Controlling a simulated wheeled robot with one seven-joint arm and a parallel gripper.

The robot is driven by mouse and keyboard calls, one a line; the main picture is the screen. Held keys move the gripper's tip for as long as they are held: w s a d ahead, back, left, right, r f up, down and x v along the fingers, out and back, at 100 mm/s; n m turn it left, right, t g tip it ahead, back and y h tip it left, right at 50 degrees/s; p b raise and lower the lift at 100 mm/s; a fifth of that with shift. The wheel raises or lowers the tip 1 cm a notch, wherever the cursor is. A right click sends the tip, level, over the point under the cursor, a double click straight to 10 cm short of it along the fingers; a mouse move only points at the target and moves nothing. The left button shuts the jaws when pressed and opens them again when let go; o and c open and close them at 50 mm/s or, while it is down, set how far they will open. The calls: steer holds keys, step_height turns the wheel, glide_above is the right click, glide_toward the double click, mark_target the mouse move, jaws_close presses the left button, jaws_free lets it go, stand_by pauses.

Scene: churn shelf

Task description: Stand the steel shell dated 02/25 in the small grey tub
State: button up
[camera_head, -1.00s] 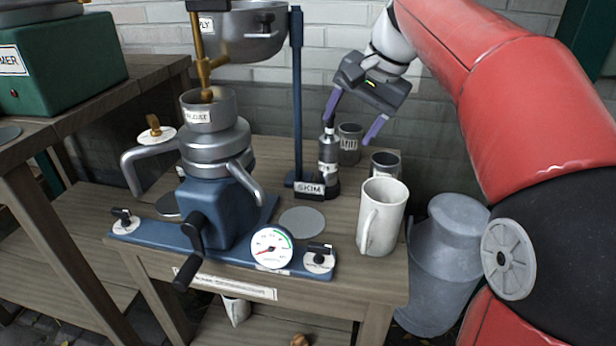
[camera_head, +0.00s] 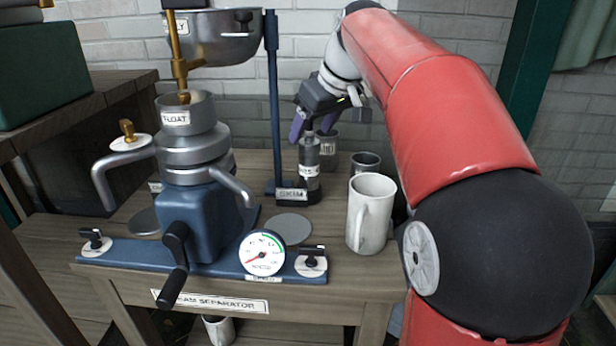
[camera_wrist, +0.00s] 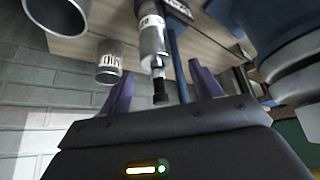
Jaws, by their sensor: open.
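A slim steel cylinder (camera_head: 309,170) with a dark narrow neck stands upright behind the SKIM sign; it fits a steel shell. Its label is too small to read a date. It also shows in the wrist view (camera_wrist: 151,35), its black tip between my purple fingers. My gripper (camera_head: 313,127) is open and tilted down at the cylinder's top; the wrist view shows both fingers (camera_wrist: 159,80) apart. A grey labelled cup (camera_head: 328,147) stands behind, partly hidden by the gripper; another grey cup (camera_head: 366,163) stands right. I cannot tell which is the small grey tub.
A white mug (camera_head: 369,215) stands on the table at front right, close to my arm. The blue cream separator (camera_head: 195,215) with its crank and gauge fills the left. A blue post (camera_head: 274,110) rises left of the cylinder. A flat grey disc (camera_head: 288,224) lies in front.

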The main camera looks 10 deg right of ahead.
mark_target(310, 137)
steer(key=x, duration=0.3)
steer(key=shift+w+d+f+b, duration=0.1)
steer(key=shift+w+f+b, duration=0.2)
steer(key=shift+f+b, duration=0.05)
steer(key=shift+r, duration=0.1)
jaws_close()
